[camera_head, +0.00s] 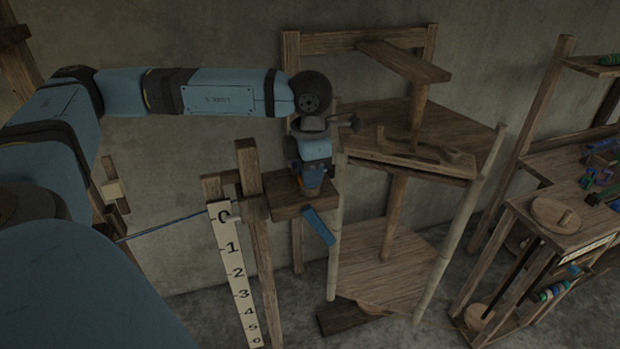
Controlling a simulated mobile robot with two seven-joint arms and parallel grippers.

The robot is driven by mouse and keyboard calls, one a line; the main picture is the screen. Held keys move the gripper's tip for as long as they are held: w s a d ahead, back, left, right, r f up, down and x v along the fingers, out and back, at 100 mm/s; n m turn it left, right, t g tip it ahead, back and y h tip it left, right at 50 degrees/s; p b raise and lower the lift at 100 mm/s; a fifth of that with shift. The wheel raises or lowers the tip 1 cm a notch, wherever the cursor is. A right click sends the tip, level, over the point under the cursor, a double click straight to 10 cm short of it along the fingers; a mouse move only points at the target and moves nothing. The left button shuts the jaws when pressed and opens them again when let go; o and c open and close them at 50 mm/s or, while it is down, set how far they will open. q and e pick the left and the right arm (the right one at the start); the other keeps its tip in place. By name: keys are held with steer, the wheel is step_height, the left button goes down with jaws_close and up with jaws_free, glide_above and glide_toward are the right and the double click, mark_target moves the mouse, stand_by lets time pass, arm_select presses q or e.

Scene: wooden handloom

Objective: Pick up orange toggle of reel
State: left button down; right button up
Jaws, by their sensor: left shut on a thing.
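My left arm reaches in from the left, and its left gripper (314,188) points down at a small wooden block (288,211) beside the reel. A small bit of orange, the toggle (301,181), shows at the gripper's fingers, and the gripper is shut on it. Most of the toggle is hidden by the gripper. The reel (385,262) is a tall wooden frame with two angular plates and pale upright posts, just right of the gripper. My right gripper is not in view.
A blue strip (319,227) slopes down below the block. A numbered scale board (235,275) stands left of the block, by a wooden post (258,240). A wooden stand (540,215) with a round disc is at the right. A concrete wall lies behind.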

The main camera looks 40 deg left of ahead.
arm_select(q)
steer(key=shift+r, duration=0.1)
steer(key=shift+r, duration=0.5)
step_height(320, 180, up, 19)
steer(key=b, duration=0.2)
steer(key=shift+b, duration=0.3)
steer(key=shift+f, duration=0.1)
